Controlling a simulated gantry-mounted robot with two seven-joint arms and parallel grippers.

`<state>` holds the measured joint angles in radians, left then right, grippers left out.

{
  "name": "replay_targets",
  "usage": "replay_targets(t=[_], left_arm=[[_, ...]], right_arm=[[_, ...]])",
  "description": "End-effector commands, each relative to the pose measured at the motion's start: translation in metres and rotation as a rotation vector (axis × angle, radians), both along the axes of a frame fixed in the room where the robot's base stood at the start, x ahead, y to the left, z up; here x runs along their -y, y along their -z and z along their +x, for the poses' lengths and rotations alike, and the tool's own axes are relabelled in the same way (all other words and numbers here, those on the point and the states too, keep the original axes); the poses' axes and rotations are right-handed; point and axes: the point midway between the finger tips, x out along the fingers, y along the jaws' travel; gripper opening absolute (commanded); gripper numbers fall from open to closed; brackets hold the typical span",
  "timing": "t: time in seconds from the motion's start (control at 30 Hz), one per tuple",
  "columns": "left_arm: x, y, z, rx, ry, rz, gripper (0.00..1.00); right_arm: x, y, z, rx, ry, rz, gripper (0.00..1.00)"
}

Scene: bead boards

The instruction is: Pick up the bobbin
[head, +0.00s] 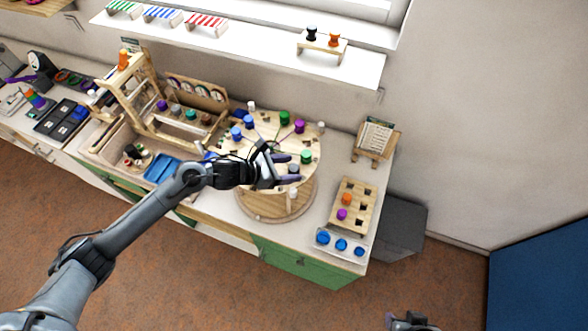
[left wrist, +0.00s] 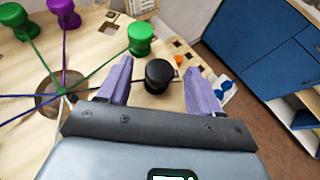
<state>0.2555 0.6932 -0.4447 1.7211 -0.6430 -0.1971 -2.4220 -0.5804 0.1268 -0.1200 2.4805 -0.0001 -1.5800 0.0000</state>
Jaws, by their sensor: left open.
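A round wooden braiding board (head: 262,128) stands on a stand on the bench. Blue, green and purple bobbins sit around it, with threads running to its centre. My left gripper (head: 281,166) is over the board's front right part, with its fingers apart. In the left wrist view, a black bobbin (left wrist: 158,75) stands between the open purple fingers (left wrist: 160,80), with clear space on both sides. In the head view a dark bobbin (head: 293,169) shows between the fingers, partly hidden. The end of my right arm (head: 410,323) shows at the bottom edge; its jaws are unclear.
A green bobbin (head: 306,156) stands close beside my left gripper. A wooden peg rack (head: 354,205) with orange and purple bobbins is to the right, and a tray of blue bobbins (head: 341,245) is in front of it. A small sign stand (head: 375,138) is behind.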

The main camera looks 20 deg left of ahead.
Motion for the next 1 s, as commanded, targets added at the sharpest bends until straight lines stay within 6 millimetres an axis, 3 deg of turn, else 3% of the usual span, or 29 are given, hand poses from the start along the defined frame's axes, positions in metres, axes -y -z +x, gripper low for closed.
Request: replay_targets(t=[0.2,0.5,0.9,1.0], left_arm=[[0.013,0.009,0.013,-0.001,0.0,-0.001,0.64],[0.015,0.012,0.015,0.001,0.0,0.001,0.64],[0.015,0.012,0.015,0.001,0.0,0.001,0.06],[0.015,0.011,0.015,0.001,0.0,0.001,0.06]], right_arm=[[0.0,-0.007,0.0,0.0,0.0,-0.001,0.49],[-0.001,-0.007,0.0,-0.001,0.004,0.004,0.49],[-0.003,-0.007,0.0,-0.002,0.007,0.011,0.49],[-0.003,-0.007,0.0,-0.002,0.006,0.01,0.49]])
